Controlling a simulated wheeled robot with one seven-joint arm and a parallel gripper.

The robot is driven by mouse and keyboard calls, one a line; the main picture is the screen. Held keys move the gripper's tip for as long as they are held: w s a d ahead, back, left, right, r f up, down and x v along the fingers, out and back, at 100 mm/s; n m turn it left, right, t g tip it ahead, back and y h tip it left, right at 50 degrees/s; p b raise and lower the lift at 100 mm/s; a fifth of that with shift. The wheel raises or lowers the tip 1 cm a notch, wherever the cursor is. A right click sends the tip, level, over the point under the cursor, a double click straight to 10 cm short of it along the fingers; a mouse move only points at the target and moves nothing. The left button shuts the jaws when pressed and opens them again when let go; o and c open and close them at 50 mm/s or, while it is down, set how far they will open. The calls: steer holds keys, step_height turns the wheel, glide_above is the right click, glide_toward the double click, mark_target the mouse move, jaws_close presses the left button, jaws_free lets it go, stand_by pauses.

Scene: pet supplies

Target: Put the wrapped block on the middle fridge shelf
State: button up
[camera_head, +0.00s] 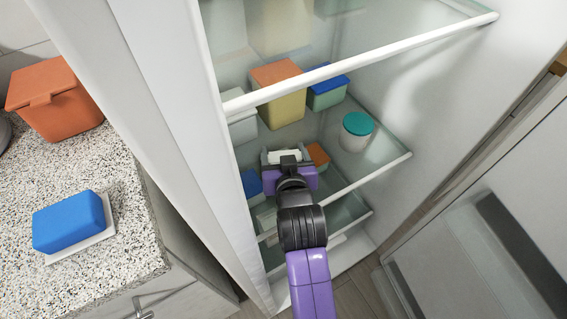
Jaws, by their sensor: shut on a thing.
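My gripper (286,157) reaches into the open fridge. It is shut on a small white block (288,155), which I take to be the wrapped block; only its top shows between the fingers. The gripper and block are over the glass middle shelf (375,172), behind its white front rail and below the upper shelf. I cannot tell whether the block touches the shelf, as my gripper and wrist hide its underside.
On the middle shelf are a yellow box with an orange lid (283,105), a green box with a blue lid (328,93), a teal-lidded jar (356,131) and a small orange box (318,155). The upper shelf rail (370,60) crosses above. A counter (90,180) stands left.

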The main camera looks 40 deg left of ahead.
steer(key=shift+f+b, duration=0.4)
steer(key=shift+f, duration=1.65)
steer(key=shift+f, duration=0.1)
steer(key=o, duration=1.6)
steer(key=shift+s+d, duration=0.15)
steer(key=p+v, duration=0.2)
steer(key=v, duration=0.9)
steer(key=shift+s+d+r, duration=0.2)
steer(key=shift+s+r, duration=0.05)
steer(key=shift+r, duration=0.1)
